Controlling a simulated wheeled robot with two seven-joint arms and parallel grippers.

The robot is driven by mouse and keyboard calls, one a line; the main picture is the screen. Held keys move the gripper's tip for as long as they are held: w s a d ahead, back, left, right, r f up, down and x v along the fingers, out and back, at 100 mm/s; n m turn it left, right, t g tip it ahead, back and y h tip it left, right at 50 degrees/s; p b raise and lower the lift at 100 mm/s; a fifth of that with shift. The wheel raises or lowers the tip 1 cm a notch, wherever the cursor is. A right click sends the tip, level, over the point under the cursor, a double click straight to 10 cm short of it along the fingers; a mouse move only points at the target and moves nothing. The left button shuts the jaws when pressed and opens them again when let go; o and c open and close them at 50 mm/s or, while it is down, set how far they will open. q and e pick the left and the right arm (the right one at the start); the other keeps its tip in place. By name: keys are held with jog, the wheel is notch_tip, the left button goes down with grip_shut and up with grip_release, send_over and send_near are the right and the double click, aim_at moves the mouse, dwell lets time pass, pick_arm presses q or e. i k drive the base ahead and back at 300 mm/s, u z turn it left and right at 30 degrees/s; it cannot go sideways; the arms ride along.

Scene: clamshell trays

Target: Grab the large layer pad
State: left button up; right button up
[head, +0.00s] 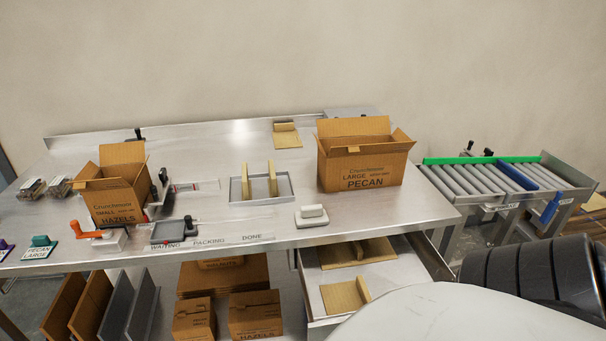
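A large tan layer pad (336,257) with an upright tab lies flat at the back of the open drawer (408,270) under the table's right end. A smaller tan pad (340,297), also with an upright tab, lies in front of it in the same drawer. Another tan pad (287,139) with a raised tab lies at the back of the table. Neither of my grippers shows in the head view. A white part and a black ribbed part of mine fill the lower right and cover part of the drawer's front area.
An open large PECAN carton (362,166) and an open small HAZELS carton (114,196) stand on the steel table (215,150). A grey tray (242,196) holds upright tan pieces. A white-handled block (312,216) sits near the front edge. A roller conveyor (475,178) stands at right.

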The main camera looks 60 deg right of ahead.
aim_at(348, 254)
jog(key=u, duration=0.05)
jog(key=i, duration=1.3)
jog(key=z, duration=2.1)
